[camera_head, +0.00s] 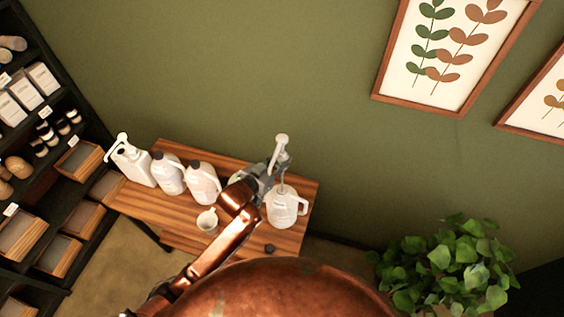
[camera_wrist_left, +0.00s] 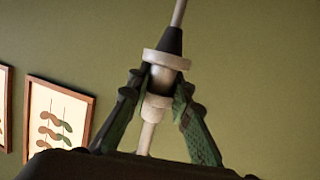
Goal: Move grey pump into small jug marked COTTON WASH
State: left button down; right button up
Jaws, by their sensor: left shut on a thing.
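My left gripper (camera_head: 272,172) is shut on the grey pump (camera_head: 281,147); its pale head sticks up above the fingers. In the left wrist view the green-padded fingers of the gripper (camera_wrist_left: 165,90) close on both sides of the pump's collar (camera_wrist_left: 165,60). A white jug with a handle (camera_head: 284,208) stands on the table's right end, just below the gripper. The pump's thin tube runs down to this jug's mouth; I cannot tell how far it is inside. No label is readable, so COTTON WASH cannot be made out. My right gripper is out of view.
The wooden table (camera_head: 185,235) also bears a jug with a pump (camera_head: 132,163), two capped jugs (camera_head: 168,175) (camera_head: 203,183), a small white cup (camera_head: 207,220) and a dark cap (camera_head: 270,248). My arm hides part of the table. A dark shelf (camera_head: 70,225) stands left, a plant (camera_head: 450,265) right.

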aim_at(281, 153)
pick_arm(q)
jog(key=shift+r, duration=2.1)
jog(key=shift+r, duration=1.05)
